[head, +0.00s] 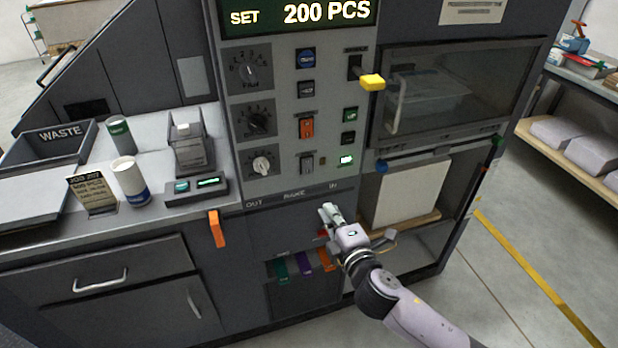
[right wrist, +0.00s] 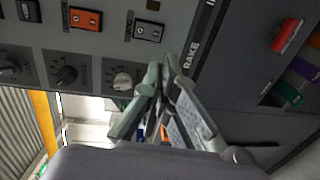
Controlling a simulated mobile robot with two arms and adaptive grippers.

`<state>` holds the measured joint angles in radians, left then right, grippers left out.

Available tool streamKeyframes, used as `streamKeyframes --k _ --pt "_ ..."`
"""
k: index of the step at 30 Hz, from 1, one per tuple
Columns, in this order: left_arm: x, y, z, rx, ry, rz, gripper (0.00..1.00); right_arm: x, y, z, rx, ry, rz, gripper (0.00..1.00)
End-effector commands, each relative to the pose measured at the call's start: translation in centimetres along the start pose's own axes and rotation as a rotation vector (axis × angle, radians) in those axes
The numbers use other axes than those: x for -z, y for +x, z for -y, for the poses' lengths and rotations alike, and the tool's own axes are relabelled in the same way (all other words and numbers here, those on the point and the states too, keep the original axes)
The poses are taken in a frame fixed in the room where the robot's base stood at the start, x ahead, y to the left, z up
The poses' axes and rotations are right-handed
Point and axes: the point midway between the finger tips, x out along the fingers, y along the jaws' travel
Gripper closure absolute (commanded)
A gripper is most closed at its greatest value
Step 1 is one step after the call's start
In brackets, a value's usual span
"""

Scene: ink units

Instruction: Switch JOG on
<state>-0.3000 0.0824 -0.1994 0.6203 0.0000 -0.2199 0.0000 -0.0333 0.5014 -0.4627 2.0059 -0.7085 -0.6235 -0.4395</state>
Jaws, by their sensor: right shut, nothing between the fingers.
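The control panel (head: 283,120) stands upright in the middle of the head view. The right wrist view shows the orange rocker (right wrist: 85,18) and the grey rocker (right wrist: 150,29) close up. My right gripper (head: 329,212) is shut and empty, below the panel's rockers near the IN label. Its closed fingers (right wrist: 163,75) point toward the machine front. My left gripper is out of view.
Three knobs (head: 261,118) line the panel's left side. A yellow-tipped lever (head: 371,82) sticks out at upper right. Coloured tabs (head: 303,266) hang below my gripper, and an orange handle (head: 216,229) juts out left. Counter items include a white cup (head: 130,181).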

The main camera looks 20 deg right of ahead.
Motion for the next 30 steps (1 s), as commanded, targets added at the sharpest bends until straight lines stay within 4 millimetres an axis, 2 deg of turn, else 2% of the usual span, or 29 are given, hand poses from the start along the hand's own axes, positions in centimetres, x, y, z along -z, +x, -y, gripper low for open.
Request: streamKeyframes --k 8,13,30 --pt "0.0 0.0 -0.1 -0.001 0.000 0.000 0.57 0.0 0.0 0.1 0.001 0.001 0.000 1.00" --pt "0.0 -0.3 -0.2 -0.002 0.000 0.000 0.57 0.0 1.1 0.0 0.000 0.002 0.001 1.00" --pt "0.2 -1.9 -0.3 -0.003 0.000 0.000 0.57 0.0 11.6 -0.1 0.001 0.002 0.002 1.00"
